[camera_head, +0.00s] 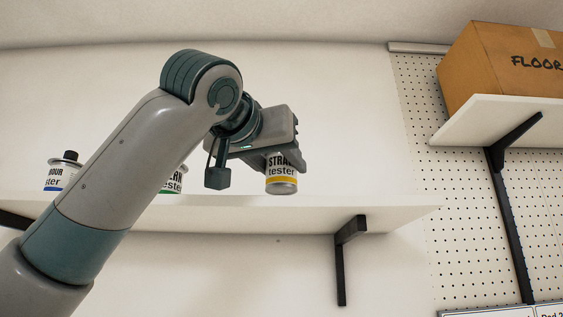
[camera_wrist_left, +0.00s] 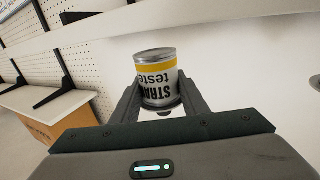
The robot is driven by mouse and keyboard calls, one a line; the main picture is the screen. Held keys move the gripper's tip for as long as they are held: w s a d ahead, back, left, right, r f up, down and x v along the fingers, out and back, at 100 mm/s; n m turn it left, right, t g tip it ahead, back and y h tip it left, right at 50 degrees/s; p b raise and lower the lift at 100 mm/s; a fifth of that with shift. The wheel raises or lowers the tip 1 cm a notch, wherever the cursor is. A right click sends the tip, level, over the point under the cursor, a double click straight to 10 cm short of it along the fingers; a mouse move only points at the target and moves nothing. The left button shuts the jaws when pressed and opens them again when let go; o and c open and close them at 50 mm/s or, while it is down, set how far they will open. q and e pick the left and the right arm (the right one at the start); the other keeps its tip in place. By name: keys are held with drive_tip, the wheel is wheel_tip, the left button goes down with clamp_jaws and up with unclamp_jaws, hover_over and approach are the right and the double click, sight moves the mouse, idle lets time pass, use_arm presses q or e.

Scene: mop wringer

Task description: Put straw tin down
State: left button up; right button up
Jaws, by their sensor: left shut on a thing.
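The straw tin (camera_head: 282,180) is a small white tin with a yellow band and dark lettering that begins "STRA" above "tester". My left gripper (camera_head: 284,160) is shut on its upper part from above. The tin hangs upright at the front of the white wall shelf (camera_head: 300,212); I cannot tell whether its base touches the shelf. In the left wrist view the tin (camera_wrist_left: 158,75) sits between the two fingers (camera_wrist_left: 160,98), its bottom end pointing away from the camera. My right gripper is not in view.
A blue-banded tin (camera_head: 62,175) with a black knob and a green-banded tin (camera_head: 175,182), partly hidden by my arm, stand on the shelf to the left. The shelf right of the held tin is bare. A cardboard box (camera_head: 500,62) sits on a higher shelf at right.

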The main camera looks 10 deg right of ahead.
use_arm(q)
drive_tip(key=shift+f+b, duration=0.55)
drive_tip(key=shift+f, duration=0.6)
drive_tip(key=shift+f, duration=0.2)
drive_tip(key=o, duration=1.1)
drive_tip(key=shift+o, duration=0.2)
drive_tip(key=shift+r, duration=0.2)
drive_tip(key=shift+s+a+f+b, duration=0.15)
drive_tip(key=shift+s+b, duration=0.15)
drive_tip(key=shift+b, duration=0.1)
drive_tip(key=b+v, duration=0.6)
drive_tip(key=v, duration=0.5)
drive_tip(key=shift+s+b, duration=0.15)
drive_tip(key=shift+b, duration=0.2)
drive_tip(key=shift+a, duration=0.1)
